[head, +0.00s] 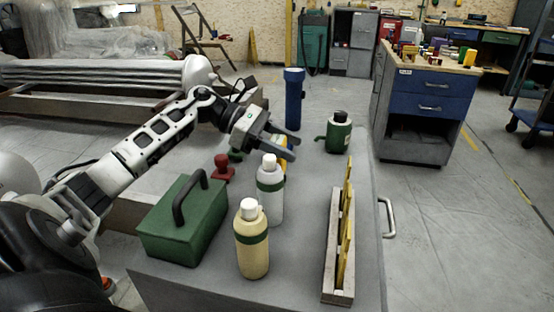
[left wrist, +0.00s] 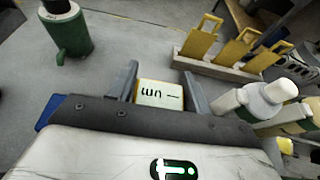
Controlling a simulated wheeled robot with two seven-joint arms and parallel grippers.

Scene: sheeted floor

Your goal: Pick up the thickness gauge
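The thickness gauge (left wrist: 160,94) shows in the left wrist view as a small block with a pale display face reading "um" upside down and a yellowish edge. In the head view only a yellow part (head: 285,160) shows, behind the white bottle and below my fingers. My left gripper (head: 290,142) has its fingers spread. The gauge's lower part is hidden. My right gripper is not in view.
A white bottle (head: 270,190) stands close in front of the gripper, with a cream bottle (head: 251,240) and green toolbox (head: 185,222) nearer. A red stamp-like object (head: 222,168), blue cylinder (head: 294,100), green mug-like container (head: 338,133) and slotted rack (head: 338,245) surround it.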

